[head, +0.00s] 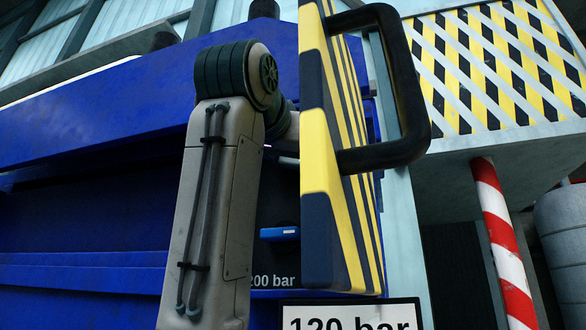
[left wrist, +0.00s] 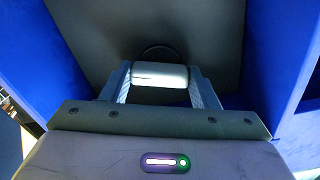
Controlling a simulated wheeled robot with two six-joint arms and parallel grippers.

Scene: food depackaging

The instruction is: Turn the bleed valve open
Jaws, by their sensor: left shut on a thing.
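My left gripper (left wrist: 160,84) shows in the left wrist view, its two fingers shut on a short pale grey bar (left wrist: 160,74) lying across between them. A dark curved rim shows behind the bar, against a dark grey surface. I take the bar to be the bleed valve's handle, but cannot tell for sure. In the head view my left arm reaches up and its wrist passes behind the striped door, so the fingers and what they hold are mostly hidden. A small blue bar (head: 280,234) shows beneath the wrist. My right gripper is out of view.
A yellow and black striped door (head: 318,210) with a dark handle (head: 412,95) stands open close beside my left arm. Blue walls (left wrist: 220,50) flank the gripper. A "120 bar" sign (head: 350,312), a red and white post (head: 505,245) and a grey tank (head: 562,235) stand around.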

